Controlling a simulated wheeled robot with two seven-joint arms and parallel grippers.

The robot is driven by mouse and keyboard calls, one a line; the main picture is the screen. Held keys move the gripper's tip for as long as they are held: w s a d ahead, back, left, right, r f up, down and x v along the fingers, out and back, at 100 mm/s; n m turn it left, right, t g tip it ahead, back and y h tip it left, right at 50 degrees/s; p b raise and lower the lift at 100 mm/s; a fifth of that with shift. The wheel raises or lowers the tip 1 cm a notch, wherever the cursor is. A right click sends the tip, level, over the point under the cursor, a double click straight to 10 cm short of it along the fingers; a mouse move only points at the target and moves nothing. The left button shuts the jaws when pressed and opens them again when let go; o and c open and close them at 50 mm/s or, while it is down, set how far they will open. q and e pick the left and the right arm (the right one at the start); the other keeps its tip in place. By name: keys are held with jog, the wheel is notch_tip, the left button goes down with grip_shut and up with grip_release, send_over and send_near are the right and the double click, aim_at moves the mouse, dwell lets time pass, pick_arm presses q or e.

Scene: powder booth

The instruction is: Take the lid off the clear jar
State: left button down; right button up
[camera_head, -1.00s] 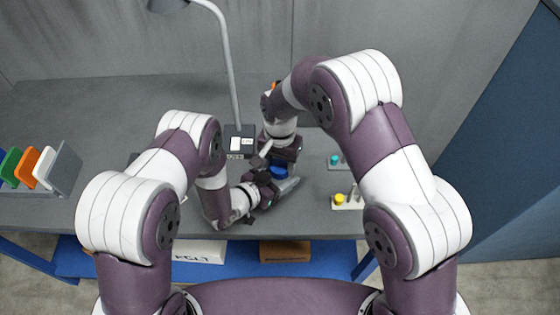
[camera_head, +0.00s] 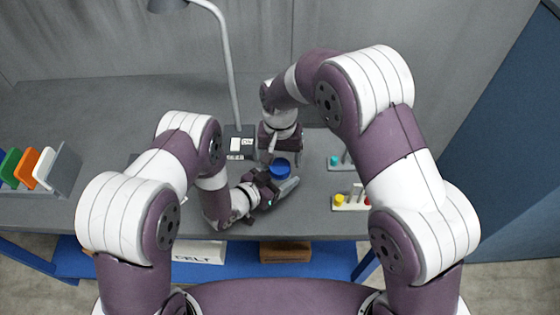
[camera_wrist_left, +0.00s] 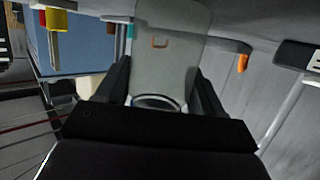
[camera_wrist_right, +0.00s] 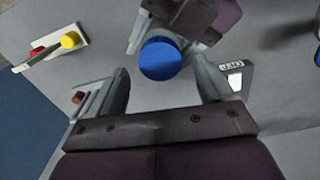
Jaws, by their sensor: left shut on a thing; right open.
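The jar's round blue lid (camera_head: 280,168) shows in the head view at the front middle of the table. It also shows from above in the right wrist view (camera_wrist_right: 160,58). My left gripper (camera_head: 277,184) is shut on the jar from the side, below the lid. In the left wrist view a pale ring, probably the jar, shows between its fingers (camera_wrist_left: 158,102). My right gripper (camera_wrist_right: 163,88) is open and empty, pointing down, apart from the lid.
A lamp (camera_head: 230,75) stands behind the jar, beside a dark labelled box (camera_head: 240,143). Small racks with a yellow-topped piece (camera_head: 339,200) and a teal-topped piece (camera_head: 335,160) stand to the right. A rack of coloured panels (camera_head: 62,168) is at far left. Table between is clear.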

aim_at(280, 166)
jog(key=shift+r, duration=0.9)
jog(key=shift+c, duration=0.4)
notch_tip(280, 166, up, 3)
jog(key=m, duration=0.3)
jog(key=shift+r, duration=0.1)
notch_tip(280, 166, down, 8)
jog(key=shift+r, duration=0.1)
jog(key=c, duration=1.1)
jog(key=n, duration=0.3)
